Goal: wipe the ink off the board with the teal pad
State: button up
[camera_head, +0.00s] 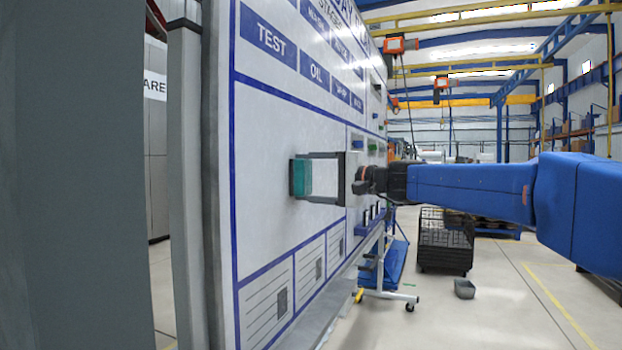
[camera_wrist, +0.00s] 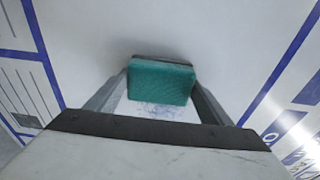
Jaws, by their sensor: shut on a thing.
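The teal pad (camera_head: 301,177) is between the fingers of my gripper (camera_head: 318,176), close to the face of the white board (camera_head: 268,150). In the wrist view the teal pad (camera_wrist: 161,82) sits between the two fingertips (camera_wrist: 158,84), and my gripper is shut on it. Faint bluish ink (camera_wrist: 150,108) shows on the board just below the pad in that view. Part of the board behind the pad is hidden. I cannot tell whether the pad touches the board.
The board has blue lines and printed headings such as TEST (camera_head: 271,38), with sheets (camera_head: 266,304) low on it. A dark mesh crate (camera_head: 446,240) and a small grey bin (camera_head: 464,289) stand on the floor at right. Open floor lies around them.

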aim_at(312, 165)
jog(key=shift+s+a+r, duration=0.15)
jog(key=shift+s+r, duration=0.1)
jog(key=shift+r, duration=0.05)
jog(key=shift+c, duration=0.4)
jog(key=shift+r, duration=1.25)
jog(key=shift+w+d, duration=1.2)
jog(key=shift+w, duration=2.05)
jog(key=shift+w+d, duration=1.2)
jog(key=shift+w, duration=2)
jog(key=shift+w+d, duration=1.2)
jog(key=shift+w, duration=2.05)
jog(key=shift+a, duration=0.1)
jog(key=shift+s+a, duration=0.3)
jog(key=shift+s, duration=0.4)
jog(key=shift+s+a, duration=0.3)
jog(key=shift+s, duration=0.4)
jog(key=shift+s+a, duration=0.3)
jog(key=shift+s, duration=0.4)
jog(key=shift+s+a, duration=0.7)
jog(key=shift+s, duration=1.35)
jog(key=shift+s+a, duration=0.65)
jog(key=shift+s, duration=1.35)
jog(key=shift+s+a, duration=0.7)
jog(key=shift+s, duration=1.35)
